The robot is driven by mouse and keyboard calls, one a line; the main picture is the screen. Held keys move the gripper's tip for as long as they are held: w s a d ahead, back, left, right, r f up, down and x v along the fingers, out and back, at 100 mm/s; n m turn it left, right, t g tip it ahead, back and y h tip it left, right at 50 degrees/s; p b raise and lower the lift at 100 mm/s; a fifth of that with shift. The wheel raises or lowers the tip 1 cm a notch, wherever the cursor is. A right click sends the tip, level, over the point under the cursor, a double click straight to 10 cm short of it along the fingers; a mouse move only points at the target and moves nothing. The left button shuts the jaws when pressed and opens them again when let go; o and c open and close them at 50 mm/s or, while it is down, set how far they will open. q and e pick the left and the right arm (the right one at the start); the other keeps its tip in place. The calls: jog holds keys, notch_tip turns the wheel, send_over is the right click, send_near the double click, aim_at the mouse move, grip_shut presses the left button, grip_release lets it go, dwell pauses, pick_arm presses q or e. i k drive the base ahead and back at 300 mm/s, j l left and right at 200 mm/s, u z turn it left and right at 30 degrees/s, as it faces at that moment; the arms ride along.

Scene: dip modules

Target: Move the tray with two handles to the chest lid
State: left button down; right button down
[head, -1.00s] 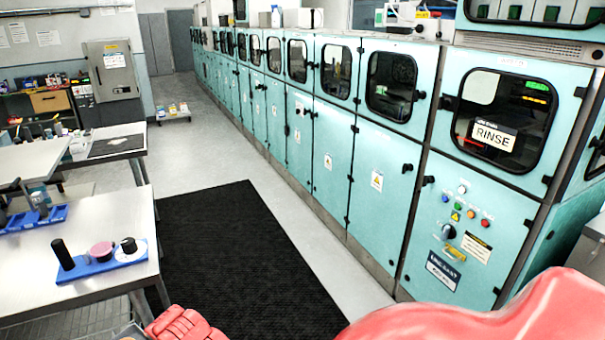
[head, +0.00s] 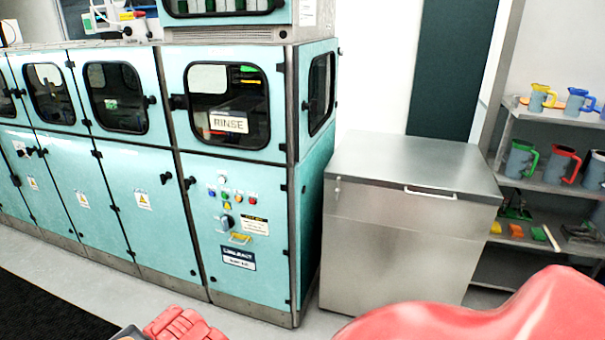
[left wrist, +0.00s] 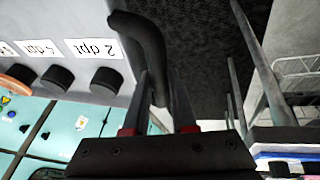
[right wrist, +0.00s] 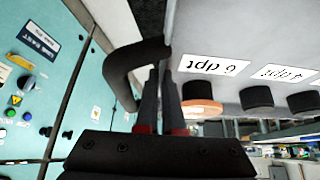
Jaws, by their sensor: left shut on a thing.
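The tray is a light grey piece with black knobs and labels such as "2 dpt" and "6 dpt"; it shows in the left wrist view (left wrist: 75,20) and the right wrist view (right wrist: 225,25). My left gripper (left wrist: 160,85) is shut on its black curved handle (left wrist: 150,40). My right gripper (right wrist: 162,75) has its fingers close together at the other black handle (right wrist: 118,65) and appears shut on it. The tray and both grippers are out of the head view. The chest (head: 390,250) is a steel box with a flat, bare, closed lid (head: 410,160).
Teal machines (head: 240,170) stand in a row left of the chest, the one marked RINSE nearest it. Shelves (head: 550,185) with coloured-handled jugs stand to its right. A black mat (head: 45,310) lies at the lower left. Pale floor shows before the machines.

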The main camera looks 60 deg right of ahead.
aim_at(411, 164)
jog(key=z, duration=1.5)
jog(key=i+l+z, duration=0.1)
jog(key=i+z, duration=0.15)
jog(key=z, duration=0.25)
jog(key=i+z, duration=0.25)
jog(key=z, duration=0.25)
